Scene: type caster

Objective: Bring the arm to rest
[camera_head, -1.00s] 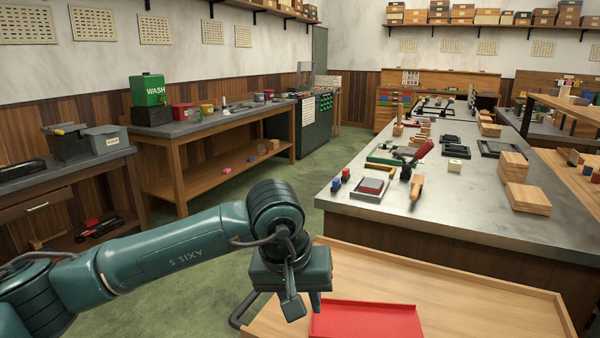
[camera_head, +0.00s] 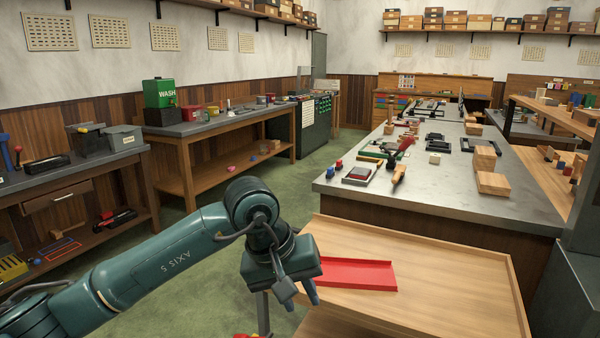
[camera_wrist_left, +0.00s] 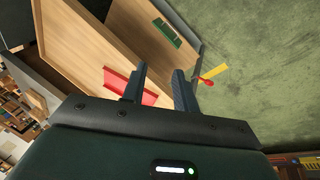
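My left arm reaches in from the left in the head view. Its gripper (camera_head: 300,292) points down beside the near left edge of a wooden cart top (camera_head: 440,300). The two fingers stand apart with nothing between them; in the left wrist view the gap (camera_wrist_left: 160,88) is also empty. A shallow red tray (camera_head: 360,275) lies on the cart top, just right of the gripper; it also shows in the left wrist view (camera_wrist_left: 118,82). My right gripper is not in view.
A steel-topped bench (camera_head: 450,205) with stamps, wood blocks and tools stands behind the cart. A side bench (camera_head: 215,128) with a green WASH can (camera_head: 158,93) runs along the left wall. Green floor (camera_head: 305,187) lies open between them. A green item (camera_wrist_left: 167,33) shows in the left wrist view.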

